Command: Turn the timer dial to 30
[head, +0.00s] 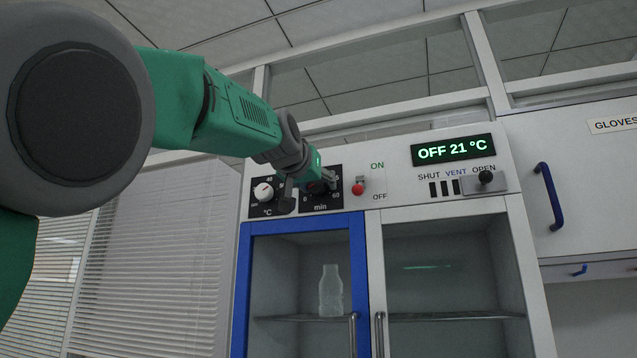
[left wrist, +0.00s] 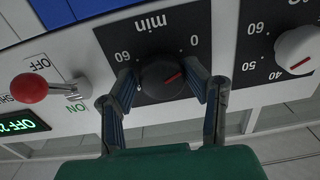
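The timer dial (left wrist: 162,77) is a round black knob with a red pointer line on a black plate marked "min". In the left wrist view the panel appears upside down, and the pointer aims to the right and slightly up, near the 0 side of the scale. My left gripper (left wrist: 160,80) has one finger on each side of the dial, with almost no gap, and looks closed on it. In the head view my left gripper (head: 311,186) is at the min plate (head: 320,203) and covers part of the dial. My right gripper is not in view.
The white temperature dial (head: 264,191) sits close beside the timer plate. A red-tipped toggle switch (head: 358,187) is on its other side. The display (head: 453,150) reads OFF 21 °C. Below is a blue-framed glass door (head: 300,226) with a bottle (head: 331,292) behind it.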

